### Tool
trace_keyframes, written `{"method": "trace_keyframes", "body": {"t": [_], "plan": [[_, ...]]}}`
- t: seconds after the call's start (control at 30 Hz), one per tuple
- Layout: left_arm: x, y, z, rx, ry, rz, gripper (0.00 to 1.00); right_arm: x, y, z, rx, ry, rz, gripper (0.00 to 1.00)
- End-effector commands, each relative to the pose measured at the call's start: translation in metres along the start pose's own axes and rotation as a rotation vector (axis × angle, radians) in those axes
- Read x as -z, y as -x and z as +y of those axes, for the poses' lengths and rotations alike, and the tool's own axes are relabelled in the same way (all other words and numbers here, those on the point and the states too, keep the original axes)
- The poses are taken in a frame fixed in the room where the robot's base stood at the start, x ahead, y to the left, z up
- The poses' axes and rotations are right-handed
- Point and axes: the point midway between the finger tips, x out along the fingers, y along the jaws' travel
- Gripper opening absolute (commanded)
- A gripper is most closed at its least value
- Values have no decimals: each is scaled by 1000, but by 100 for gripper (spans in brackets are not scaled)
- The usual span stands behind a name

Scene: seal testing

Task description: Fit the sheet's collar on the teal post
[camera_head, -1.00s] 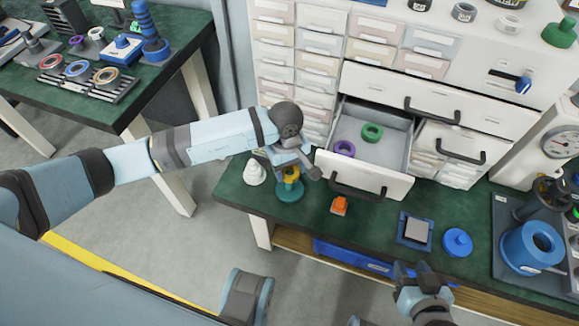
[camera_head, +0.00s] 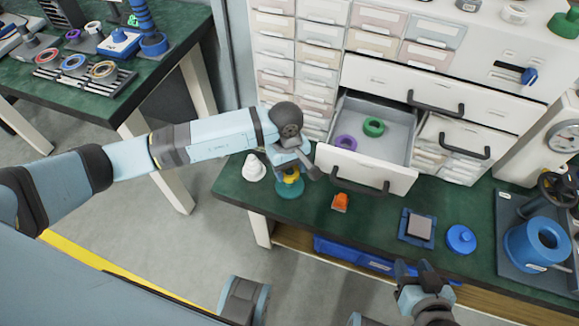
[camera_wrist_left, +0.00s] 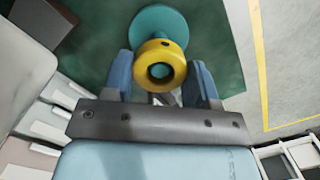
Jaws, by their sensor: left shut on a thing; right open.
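The teal post stands on its round teal base (camera_head: 289,190) near the bench's left front; the base also shows in the left wrist view (camera_wrist_left: 160,20). A yellow collar (camera_wrist_left: 160,52) is between the fingers of my left gripper (camera_wrist_left: 161,88), which is shut on it. In the head view the yellow collar (camera_head: 291,178) appears over the teal base, partly hidden by my gripper. I cannot tell whether it is seated on the post. My right gripper (camera_head: 413,268) is open and empty at the bench's front edge. I cannot make out a sheet.
An open drawer (camera_head: 400,130) holds a purple ring (camera_head: 346,142) and a green ring (camera_head: 373,127). A white cone-like part (camera_head: 254,168) stands left of the post; an orange part (camera_head: 340,203) lies to its right. A blue lidded part (camera_head: 460,240) sits further right.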

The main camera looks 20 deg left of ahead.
Motion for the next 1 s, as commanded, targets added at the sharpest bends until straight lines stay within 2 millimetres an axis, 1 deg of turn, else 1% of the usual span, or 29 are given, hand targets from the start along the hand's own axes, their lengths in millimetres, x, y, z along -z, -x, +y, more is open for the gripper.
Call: {"method": "trace_keyframes", "body": {"t": [0.33, 0.67, 0.7, 0.8, 1.0], "plan": [[1, -10, 0, 1, 0, 0, 22, -3, -2, 0, 0, 0, 9, 43], [1, -11, -1, 2, 0, -1, 22, -2, -1, 0, 0, 1, 11, 43], [1, -11, -1, 2, 0, -1, 63, -2, -2, 0, 0, 1, 11, 43], [1, -11, -1, 2, 0, -1, 83, -2, -2, 0, 0, 1, 11, 43], [1, -11, -1, 2, 0, 0, 83, -2, -2, 0, 0, 1, 11, 43]]}}
